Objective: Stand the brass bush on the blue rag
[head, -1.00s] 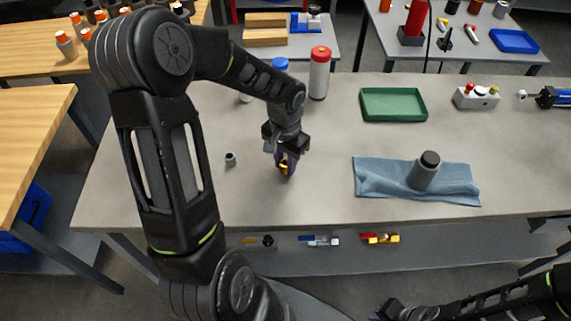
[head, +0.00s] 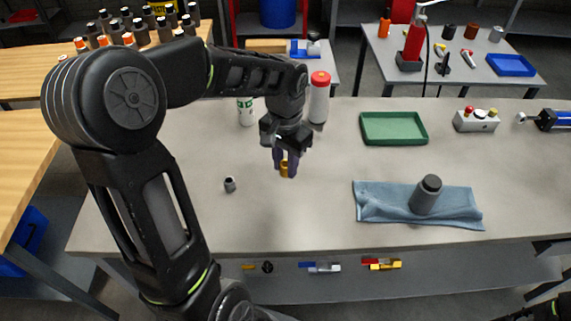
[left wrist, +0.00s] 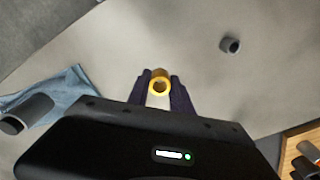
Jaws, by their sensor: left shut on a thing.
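The brass bush (head: 284,168) is a short yellow ring. It is held between the dark fingers of my left gripper (head: 287,172), and it appears to be above the bench. In the left wrist view the bush (left wrist: 161,82) shows its open end between the two fingertips. The blue rag (head: 385,203) lies spread on the bench to the right, apart from my left gripper. The rag also shows at the left of the left wrist view (left wrist: 68,90). My right gripper is out of view.
A small grey piece (head: 230,185) sits on the bench left of my left gripper. A red-capped bottle (head: 319,98) and a white-and-green bottle (head: 246,111) stand behind it. A green tray (head: 394,128) is beyond the rag. The bench between gripper and rag is clear.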

